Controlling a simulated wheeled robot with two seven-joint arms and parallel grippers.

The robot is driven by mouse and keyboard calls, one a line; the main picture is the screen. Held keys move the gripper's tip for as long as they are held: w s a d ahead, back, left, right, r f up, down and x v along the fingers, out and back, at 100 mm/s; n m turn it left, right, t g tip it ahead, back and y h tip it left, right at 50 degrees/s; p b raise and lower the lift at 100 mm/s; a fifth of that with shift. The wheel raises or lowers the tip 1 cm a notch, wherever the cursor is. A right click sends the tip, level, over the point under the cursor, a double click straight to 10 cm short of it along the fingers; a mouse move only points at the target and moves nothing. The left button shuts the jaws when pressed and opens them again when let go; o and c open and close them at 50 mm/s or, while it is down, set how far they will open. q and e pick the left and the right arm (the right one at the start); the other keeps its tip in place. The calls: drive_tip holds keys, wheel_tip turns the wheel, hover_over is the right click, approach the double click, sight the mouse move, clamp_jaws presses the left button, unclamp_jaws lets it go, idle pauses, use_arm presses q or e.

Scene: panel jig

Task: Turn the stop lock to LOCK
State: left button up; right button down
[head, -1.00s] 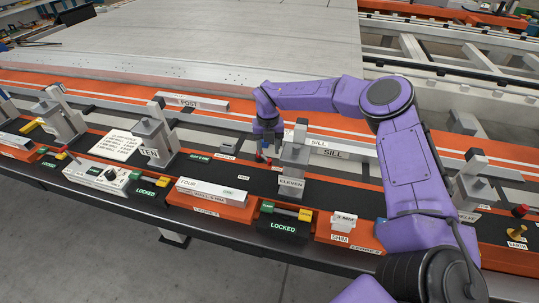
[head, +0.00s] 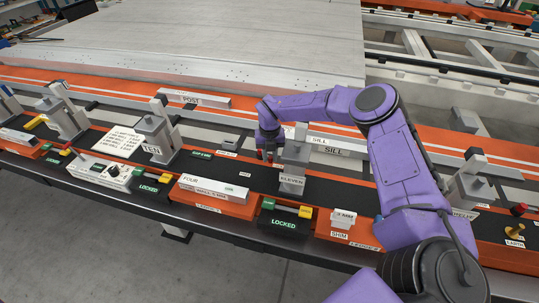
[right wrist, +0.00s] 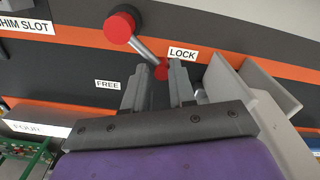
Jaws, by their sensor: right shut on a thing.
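The stop lock shows in the right wrist view as a grey lever (right wrist: 143,49) with a large red knob (right wrist: 120,25) at its upper left end and a smaller red end (right wrist: 161,71) at its lower right. The lever slants between them. My right gripper (right wrist: 158,76) is shut on the stop lock at the smaller red end, which sits between the fingertips. The FREE label (right wrist: 108,85) is left of the fingers. The LOCK label (right wrist: 183,53) is just right of the red end. In the head view my right gripper (head: 268,157) hides most of the lock. My left gripper is out of view.
A grey post marked ELEVEN (head: 292,180) stands close right of the gripper. A grey bracket (right wrist: 255,95) is near the right finger. A large pale panel (head: 200,50) lies behind.

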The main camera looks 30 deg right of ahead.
drive_tip(key=shift+w+d, duration=0.1)
drive_tip(key=shift+d, duration=0.15)
idle(0.3)
drive_tip(key=n+b, duration=0.1)
drive_tip(key=d+n+b, duration=0.1)
drive_tip(key=n+b, duration=0.1)
drive_tip(key=shift+w+d+f, duration=0.1)
drive_tip(key=shift+w+d, duration=0.05)
drive_tip(key=shift+d, duration=0.1)
drive_tip(key=n+b, duration=0.1)
drive_tip(key=d+n+b, duration=0.1)
drive_tip(key=shift+w+d+n, duration=0.1)
drive_tip(key=shift+w+n, duration=0.15)
drive_tip(key=shift+n, duration=0.15)
drive_tip(key=shift+w+d+r+n+b, duration=0.25)
drive_tip(key=shift+d+n+b, duration=0.1)
drive_tip(key=shift+n, duration=0.35)
drive_tip(key=c, duration=1)
unclamp_jaws()
drive_tip(key=shift+o, duration=0.3)
drive_tip(key=shift+f, duration=0.1)
drive_tip(key=shift+a, duration=0.1)
